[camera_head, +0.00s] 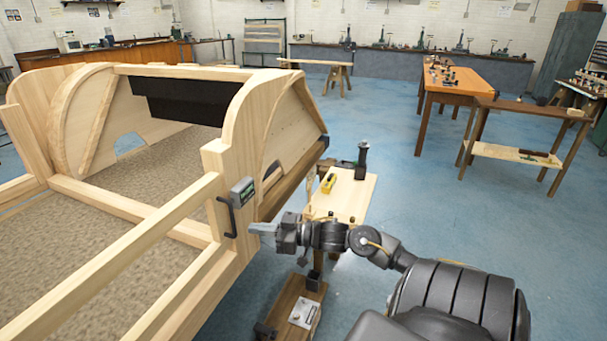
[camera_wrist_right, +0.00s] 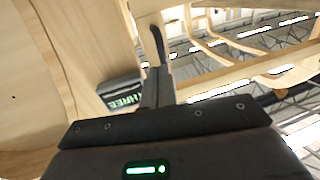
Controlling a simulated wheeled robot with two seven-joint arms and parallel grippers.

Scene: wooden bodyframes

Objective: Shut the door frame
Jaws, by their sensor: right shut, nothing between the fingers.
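The door frame (camera_head: 125,262) is a pale wooden frame along the near right side of the wooden bodyframe (camera_head: 213,153). Its handle end is close to the upright pillar; I cannot tell if a gap is left there. A black handle (camera_head: 227,217) is on that end and shows in the right wrist view (camera_wrist_right: 159,44). My right gripper (camera_head: 254,228) is shut and empty. Its fingertips are just right of the handle; whether they touch it is unclear. In the right wrist view the fingers (camera_wrist_right: 156,82) point toward the handle. My left gripper is out of view.
A grey box with lettering (camera_head: 242,191) sits on the pillar just above the handle. A small bench (camera_head: 345,200) with tools stands behind my right wrist. A low wooden board (camera_head: 292,308) is below it. Blue floor is open to the right.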

